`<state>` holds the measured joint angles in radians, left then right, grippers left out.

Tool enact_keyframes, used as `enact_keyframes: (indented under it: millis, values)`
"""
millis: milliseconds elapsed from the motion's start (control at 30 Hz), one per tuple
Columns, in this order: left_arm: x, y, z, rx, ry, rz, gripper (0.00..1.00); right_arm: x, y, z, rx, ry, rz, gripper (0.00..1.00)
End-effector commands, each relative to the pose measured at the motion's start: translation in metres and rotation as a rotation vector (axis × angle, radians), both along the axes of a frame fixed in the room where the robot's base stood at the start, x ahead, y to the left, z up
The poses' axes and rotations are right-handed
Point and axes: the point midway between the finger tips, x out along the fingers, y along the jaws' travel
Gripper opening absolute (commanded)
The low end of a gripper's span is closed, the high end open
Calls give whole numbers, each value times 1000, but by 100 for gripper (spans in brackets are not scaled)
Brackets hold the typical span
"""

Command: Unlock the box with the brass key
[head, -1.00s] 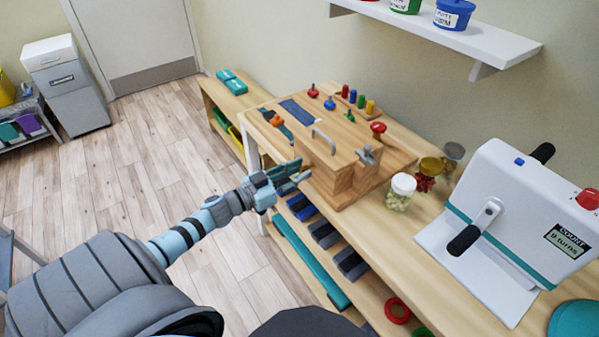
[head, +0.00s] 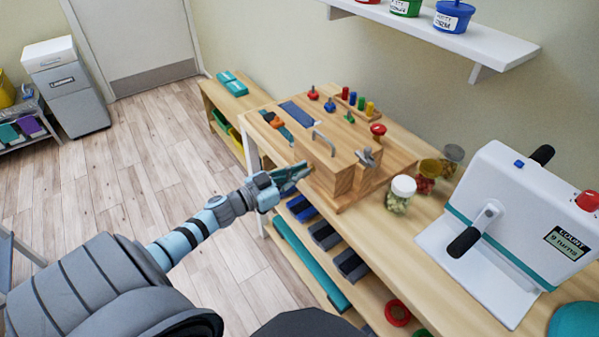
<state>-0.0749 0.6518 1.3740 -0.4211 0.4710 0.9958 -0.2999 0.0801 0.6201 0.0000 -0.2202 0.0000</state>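The wooden box (head: 322,153) with a grey handle on top stands at the front of a wooden activity board on the bench. A grey metal part (head: 368,157) sits at its right end; I cannot tell whether it is the lock. My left gripper (head: 295,174) is just left of the box's near side, at the board's front edge. Its fingers point at the box, and I cannot tell whether they touch it or whether they hold anything. I cannot make out the brass key or a keyhole.
Coloured knobs and pegs (head: 360,102) stand on the board behind the box. A white-lidded jar (head: 400,192) is close on the right, then a white crank machine (head: 520,215). A wall shelf (head: 440,38) hangs above. Open floor lies left of the bench.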

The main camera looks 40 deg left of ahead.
Motion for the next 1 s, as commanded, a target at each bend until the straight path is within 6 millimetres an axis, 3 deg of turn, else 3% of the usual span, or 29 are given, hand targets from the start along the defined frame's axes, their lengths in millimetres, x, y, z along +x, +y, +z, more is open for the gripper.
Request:
enact_keyframes:
  millis: [267,1000]
  values:
    - [-1,-1,0,153,-45,-1,0,0,0,4,0,0,0,40]
    - [-1,-3,-3,816,-245,-1,0,0,0,3,0,0,0,40]
